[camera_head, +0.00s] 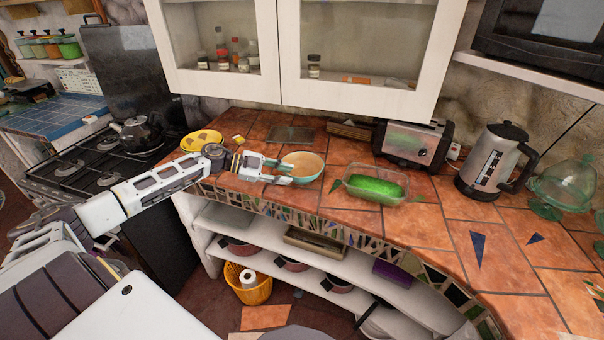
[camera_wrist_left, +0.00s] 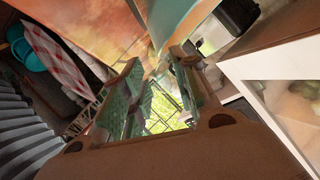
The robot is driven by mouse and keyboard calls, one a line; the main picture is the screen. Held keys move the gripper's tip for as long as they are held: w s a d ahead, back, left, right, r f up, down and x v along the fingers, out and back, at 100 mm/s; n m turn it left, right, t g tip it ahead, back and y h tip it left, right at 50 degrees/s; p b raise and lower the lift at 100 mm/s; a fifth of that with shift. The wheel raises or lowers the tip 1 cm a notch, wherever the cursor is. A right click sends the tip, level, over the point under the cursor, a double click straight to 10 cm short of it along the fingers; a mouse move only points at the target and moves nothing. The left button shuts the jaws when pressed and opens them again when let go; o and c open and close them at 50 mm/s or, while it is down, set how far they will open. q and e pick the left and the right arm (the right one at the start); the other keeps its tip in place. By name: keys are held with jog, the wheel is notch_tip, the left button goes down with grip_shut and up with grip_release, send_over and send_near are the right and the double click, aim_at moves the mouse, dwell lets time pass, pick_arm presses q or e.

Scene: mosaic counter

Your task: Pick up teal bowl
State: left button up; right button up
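The teal bowl (camera_head: 306,164), orange-brown inside, stands upright on the tiled counter (camera_head: 480,215). My left gripper (camera_head: 284,172) reaches in from the left, its fingertips at the bowl's left rim. In the left wrist view, the fingers (camera_wrist_left: 160,92) are spread apart with a gap between them. The bowl's teal side (camera_wrist_left: 176,22) shows at the top of that view, close to the fingertips; I cannot tell whether they touch it. My right gripper is not in view.
A glass dish with green contents (camera_head: 375,187) stands right of the bowl, with a toaster (camera_head: 408,145) and a kettle (camera_head: 490,165) beyond. A yellow plate (camera_head: 201,140) lies behind my left wrist. A white cabinet (camera_head: 350,55) hangs above the counter.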

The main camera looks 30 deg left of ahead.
pick_arm(q)
jog(key=shift+w+d, duration=0.1)
jog(key=shift+w, duration=0.05)
jog(key=shift+w+d+f, duration=0.3)
jog(key=shift+w+d, duration=0.1)
jog(key=shift+w+d+f, duration=0.35)
jog(key=shift+w+d, duration=0.1)
jog(key=shift+w, duration=0.1)
jog(key=shift+x, duration=1.05)
grip_shut()
notch_tip(320, 180, up, 9)
jog(key=shift+f, duration=0.25)
jog(key=shift+r, duration=0.8)
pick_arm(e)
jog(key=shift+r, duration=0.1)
